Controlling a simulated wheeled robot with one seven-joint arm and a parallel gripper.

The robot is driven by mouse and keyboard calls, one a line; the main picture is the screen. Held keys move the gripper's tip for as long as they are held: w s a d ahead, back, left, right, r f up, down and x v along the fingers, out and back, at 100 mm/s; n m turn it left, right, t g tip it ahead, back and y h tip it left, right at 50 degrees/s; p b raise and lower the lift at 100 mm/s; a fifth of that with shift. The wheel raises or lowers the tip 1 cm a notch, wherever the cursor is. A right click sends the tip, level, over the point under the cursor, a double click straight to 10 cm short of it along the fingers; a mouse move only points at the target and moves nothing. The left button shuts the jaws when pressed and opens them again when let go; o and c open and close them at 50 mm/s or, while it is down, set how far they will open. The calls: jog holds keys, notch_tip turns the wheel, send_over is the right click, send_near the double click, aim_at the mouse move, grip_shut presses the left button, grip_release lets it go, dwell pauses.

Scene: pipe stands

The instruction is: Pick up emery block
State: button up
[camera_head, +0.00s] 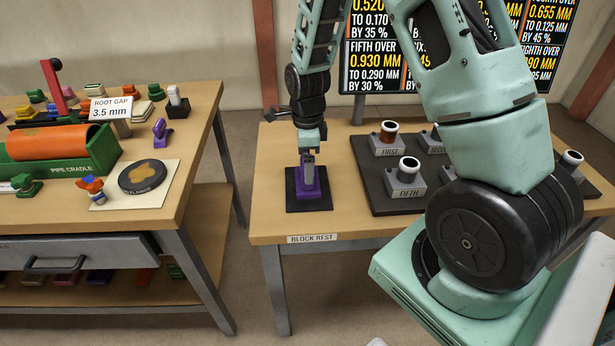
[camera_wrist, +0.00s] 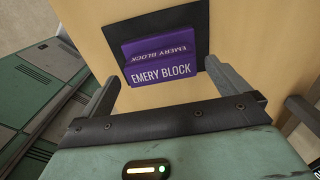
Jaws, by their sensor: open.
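The purple emery block (camera_head: 311,188) sits on a black square pad (camera_head: 308,206) at the left end of the right-hand table, by the label "BLOCK REST". My gripper (camera_head: 308,158) is directly above it, pointing down. In the wrist view the block (camera_wrist: 160,68) shows its "EMERY BLOCK" lettering, and the pad (camera_wrist: 197,22) shows around it. My gripper (camera_wrist: 165,88) is open there, one finger on each side of the block's near part. I cannot tell whether the fingers touch the block.
A dark rack (camera_head: 382,205) with several labelled pipe stands is right of the pad. The left bench (camera_head: 172,205) holds a pipe cradle (camera_head: 65,160), a round black disc (camera_head: 143,176) and small coloured tools. A floor gap separates the tables. A sign board (camera_head: 375,60) stands behind.

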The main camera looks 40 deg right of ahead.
jog(key=shift+f, duration=1.65)
jog(key=c, duration=1)
notch_tip(320, 180, up, 10)
jog(key=shift+w+f, duration=0.1)
jog(key=shift+f, duration=0.05)
notch_tip(320, 180, up, 12)
jog(key=p, duration=1.1)
jog(key=shift+r, duration=0.2)
